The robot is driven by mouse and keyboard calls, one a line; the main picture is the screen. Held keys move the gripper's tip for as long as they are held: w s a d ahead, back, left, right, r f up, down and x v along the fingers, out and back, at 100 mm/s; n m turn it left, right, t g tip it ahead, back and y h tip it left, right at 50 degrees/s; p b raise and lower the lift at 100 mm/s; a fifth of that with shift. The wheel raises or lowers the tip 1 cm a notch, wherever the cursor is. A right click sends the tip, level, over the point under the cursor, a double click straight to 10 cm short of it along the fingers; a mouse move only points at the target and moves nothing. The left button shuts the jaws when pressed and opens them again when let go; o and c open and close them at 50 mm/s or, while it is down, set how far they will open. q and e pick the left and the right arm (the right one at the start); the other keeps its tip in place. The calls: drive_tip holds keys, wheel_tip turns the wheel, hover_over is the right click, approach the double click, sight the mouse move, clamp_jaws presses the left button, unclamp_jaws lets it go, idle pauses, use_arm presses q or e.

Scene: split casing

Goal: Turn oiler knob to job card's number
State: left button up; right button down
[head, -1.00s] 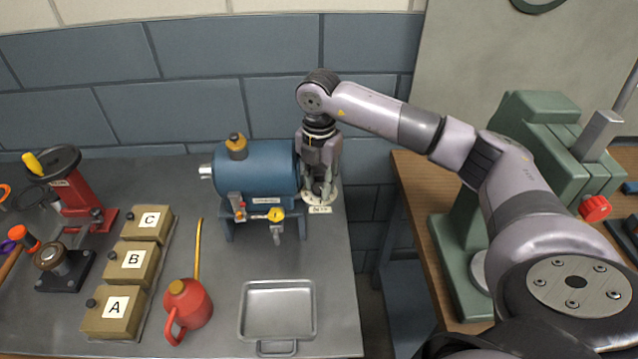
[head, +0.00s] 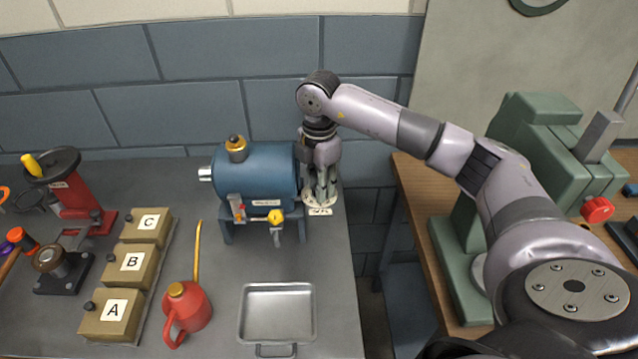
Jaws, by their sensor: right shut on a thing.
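The blue casing (head: 262,172) stands on the grey bench, with a shiny shaft end on its left and an orange-capped fitting (head: 237,150) on top. At its right end a pale round dial (head: 334,196) lies on the bench with a small label (head: 320,211) in front, too small to read. My right gripper (head: 322,196) points down over this dial and is shut on the oiler knob, which its fingers mostly hide. The knob's pointer and the dial's numbers cannot be made out. No job card can be recognised. My left gripper is not in view.
A red oil can (head: 187,308) and a metal tray (head: 277,312) stand in front of the casing. Boxes A, B (head: 131,266) and C are at left, beside a red press (head: 75,195). A green machine (head: 540,140) stands on the wooden bench at right.

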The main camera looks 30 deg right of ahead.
drive_tip(key=c, duration=1.5)
unclamp_jaws()
drive_tip(key=shift+c, duration=0.2)
